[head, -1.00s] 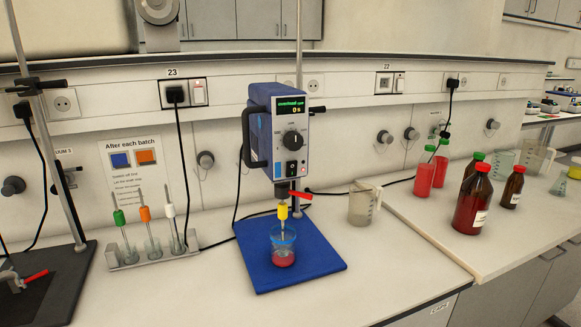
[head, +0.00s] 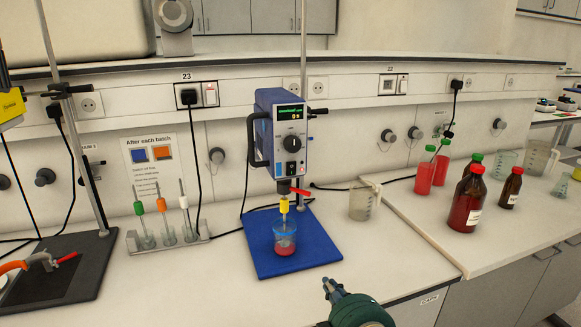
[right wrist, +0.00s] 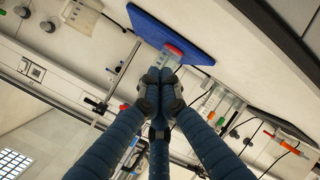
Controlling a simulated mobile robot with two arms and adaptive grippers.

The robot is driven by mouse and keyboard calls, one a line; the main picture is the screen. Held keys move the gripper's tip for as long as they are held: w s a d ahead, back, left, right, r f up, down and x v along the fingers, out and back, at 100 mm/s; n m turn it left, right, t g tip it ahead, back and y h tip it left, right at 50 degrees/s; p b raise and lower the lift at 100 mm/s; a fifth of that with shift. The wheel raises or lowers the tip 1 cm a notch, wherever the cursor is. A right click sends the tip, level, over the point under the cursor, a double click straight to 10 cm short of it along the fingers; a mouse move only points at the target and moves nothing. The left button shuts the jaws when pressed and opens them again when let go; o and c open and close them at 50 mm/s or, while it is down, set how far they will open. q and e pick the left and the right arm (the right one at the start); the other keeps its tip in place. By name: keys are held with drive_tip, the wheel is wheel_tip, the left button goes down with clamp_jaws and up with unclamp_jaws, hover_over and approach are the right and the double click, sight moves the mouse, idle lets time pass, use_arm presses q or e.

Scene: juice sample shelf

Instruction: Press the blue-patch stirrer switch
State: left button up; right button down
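The blue-patch stirrer (head: 280,135) is a blue overhead unit on a rod above a blue base plate (head: 318,255). Its front has a lit display, a black dial and a black rocker switch (head: 293,169). Its shaft with a yellow collar reaches into a beaker (head: 285,243) holding red liquid. My right gripper (head: 328,284) is low in front of the plate, below and apart from the switch. In the right wrist view, its fingers (right wrist: 160,78) are drawn together and empty, with the blue plate (right wrist: 150,22) beyond them. The left gripper is not in view.
A rack (head: 170,243) with coloured stirring rods stands left of the plate, beside a black base (head: 65,262). A clear jug (head: 362,202) stands to the right. Brown bottles (head: 467,205) stand farther right. The front bench strip is mostly clear.

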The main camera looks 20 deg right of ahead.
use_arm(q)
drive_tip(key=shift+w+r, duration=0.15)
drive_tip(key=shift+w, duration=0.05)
use_arm(e)
wheel_tip(320, 180, up, 20)
drive_tip(key=w+a+n+t+y, duration=0.1)
drive_tip(key=w+a+n+t, duration=0.1)
drive_tip(key=n+t, duration=0.3)
drive_tip(key=shift+a+n+t+y, duration=0.3)
drive_tip(key=shift+a+n+y, duration=0.1)
drive_tip(key=shift+n, duration=0.5)
drive_tip(key=p, duration=0.3)
approach(291, 159)
drive_tip(key=w, duration=0.4)
drive_tip(key=shift+w+a+r, duration=0.15)
drive_tip(key=shift+w+r, duration=0.15)
drive_tip(key=shift+w, duration=0.1)
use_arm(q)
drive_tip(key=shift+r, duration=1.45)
use_arm(e)
drive_tip(key=shift+w, duration=0.55)
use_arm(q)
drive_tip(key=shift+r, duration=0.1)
